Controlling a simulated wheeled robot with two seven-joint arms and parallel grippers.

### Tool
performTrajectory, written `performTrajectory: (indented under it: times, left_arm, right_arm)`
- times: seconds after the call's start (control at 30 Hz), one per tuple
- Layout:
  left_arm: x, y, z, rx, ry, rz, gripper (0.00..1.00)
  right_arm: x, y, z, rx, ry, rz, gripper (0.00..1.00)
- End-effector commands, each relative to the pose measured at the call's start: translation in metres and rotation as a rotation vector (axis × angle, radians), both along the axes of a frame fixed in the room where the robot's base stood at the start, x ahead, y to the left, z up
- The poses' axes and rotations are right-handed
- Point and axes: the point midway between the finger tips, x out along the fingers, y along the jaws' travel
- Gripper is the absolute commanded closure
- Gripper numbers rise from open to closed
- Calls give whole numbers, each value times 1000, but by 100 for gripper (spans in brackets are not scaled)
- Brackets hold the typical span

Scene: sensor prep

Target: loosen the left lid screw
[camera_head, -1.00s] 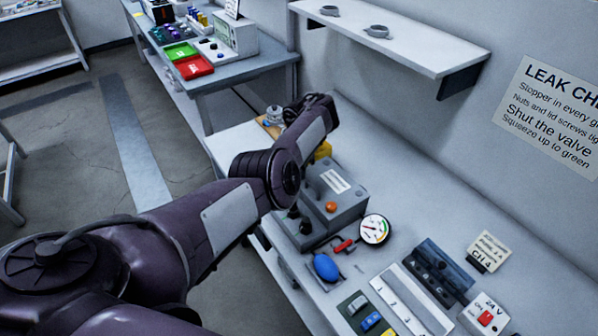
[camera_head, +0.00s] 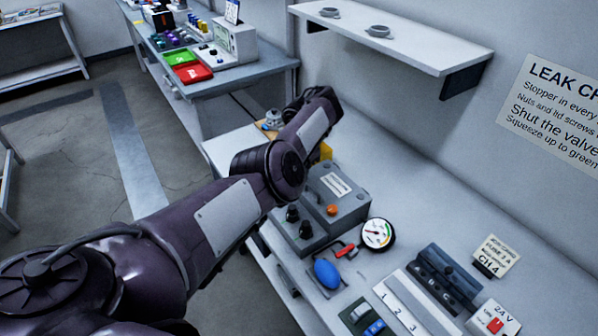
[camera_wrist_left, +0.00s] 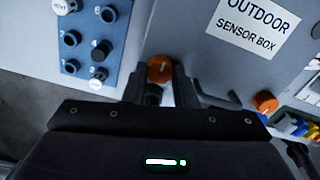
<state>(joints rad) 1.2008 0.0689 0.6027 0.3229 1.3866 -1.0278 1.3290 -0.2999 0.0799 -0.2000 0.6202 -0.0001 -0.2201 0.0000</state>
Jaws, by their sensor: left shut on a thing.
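The grey sensor box (camera_head: 350,207) stands on the bench, partly behind my left arm. Its "OUTDOOR SENSOR BOX" label (camera_wrist_left: 252,22) shows in the left wrist view. The left lid screw (camera_wrist_left: 160,69) has an orange head. My left gripper (camera_wrist_left: 163,82) is shut on it, with a dark finger on each side. In the head view my arm hides this gripper and screw. A second orange screw (camera_wrist_left: 265,102) is to the right; it also shows uncovered in the head view (camera_head: 332,210). My right gripper is not in view.
A blue panel (camera_wrist_left: 92,38) with numbered holes lies left of the box in the wrist view. A gauge (camera_head: 377,234), red valve handle (camera_head: 346,250) and blue bulb (camera_head: 327,274) are close to the box's right. A shelf (camera_head: 400,42) hangs above the bench.

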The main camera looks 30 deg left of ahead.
Motion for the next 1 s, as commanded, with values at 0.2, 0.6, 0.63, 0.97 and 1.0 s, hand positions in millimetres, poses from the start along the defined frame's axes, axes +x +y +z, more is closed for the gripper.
performTrajectory:
  times: [0.2,0.6,0.63,0.97,1.0]
  left_arm:
    - [-1,-1,-1,-2,2,0,98]
    - [0,0,0,-1,1,-1,53]
    - [0,0,0,-1,0,-1,53]
    - [1,0,26,0,-2,0,53]
    - [1,0,33,0,-2,1,53]
  right_arm:
    - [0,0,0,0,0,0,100]
    - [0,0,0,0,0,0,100]
    - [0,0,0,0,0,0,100]
    - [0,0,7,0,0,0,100]
    - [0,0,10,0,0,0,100]
